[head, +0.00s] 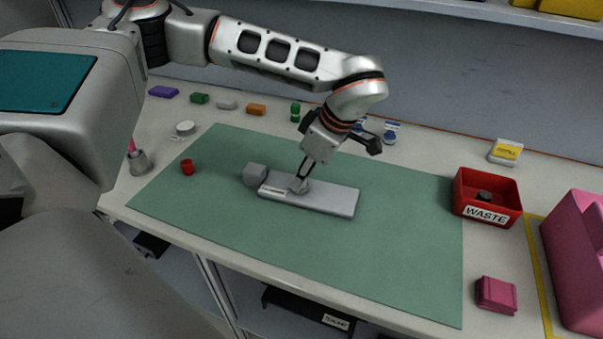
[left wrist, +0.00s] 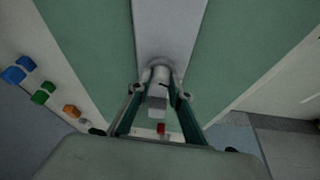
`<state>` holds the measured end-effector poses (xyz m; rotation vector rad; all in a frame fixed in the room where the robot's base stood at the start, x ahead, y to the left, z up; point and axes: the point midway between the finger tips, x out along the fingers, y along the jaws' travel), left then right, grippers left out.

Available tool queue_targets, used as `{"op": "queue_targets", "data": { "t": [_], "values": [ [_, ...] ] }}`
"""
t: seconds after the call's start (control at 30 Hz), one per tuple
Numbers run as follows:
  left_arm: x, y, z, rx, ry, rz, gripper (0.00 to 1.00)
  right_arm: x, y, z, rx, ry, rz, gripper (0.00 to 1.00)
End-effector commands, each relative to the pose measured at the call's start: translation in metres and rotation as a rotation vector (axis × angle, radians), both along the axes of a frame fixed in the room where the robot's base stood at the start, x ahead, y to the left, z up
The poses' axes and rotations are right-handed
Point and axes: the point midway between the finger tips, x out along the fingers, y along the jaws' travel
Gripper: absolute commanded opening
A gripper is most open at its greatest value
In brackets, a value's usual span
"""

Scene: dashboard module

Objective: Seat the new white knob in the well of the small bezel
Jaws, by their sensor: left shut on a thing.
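My left gripper (head: 302,178) points down at the left part of a grey flat panel (head: 330,199) lying on the green mat. Its fingers are shut on a pale round knob (head: 298,185), at or just above the panel's top. In the left wrist view, the left gripper (left wrist: 160,84) has the pale knob (left wrist: 159,73) between its fingertips, with the panel (left wrist: 168,30) running away above. A rounded, darker grey edge shows around the knob, likely the bezel; its well is hidden. I cannot tell whether the knob is seated. My right gripper is not in view.
A red cylinder (head: 188,167) stands farther left. A red WASTE bin (head: 487,217) holds a dark part. A pink container (head: 580,240) stands right. The mat (head: 400,240) is clear right of the panel.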

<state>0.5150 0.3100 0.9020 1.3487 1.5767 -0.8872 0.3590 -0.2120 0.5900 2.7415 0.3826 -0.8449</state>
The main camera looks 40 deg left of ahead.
Motion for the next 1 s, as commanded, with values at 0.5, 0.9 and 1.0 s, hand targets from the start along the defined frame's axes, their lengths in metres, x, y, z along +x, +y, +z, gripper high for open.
{"op": "queue_targets", "data": {
  "t": [0.5, 0.9, 1.0],
  "values": [
    [-0.003, 0.000, -0.014, 0.001, 0.017, -0.005, 0.36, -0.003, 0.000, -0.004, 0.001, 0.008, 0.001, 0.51],
    [-0.002, -0.003, 0.008, 0.002, 0.010, -0.004, 0.36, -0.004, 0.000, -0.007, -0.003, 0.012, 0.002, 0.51],
    [0.000, -0.011, 0.030, 0.002, 0.004, -0.005, 0.36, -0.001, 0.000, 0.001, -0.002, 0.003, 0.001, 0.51]
  ]
}}
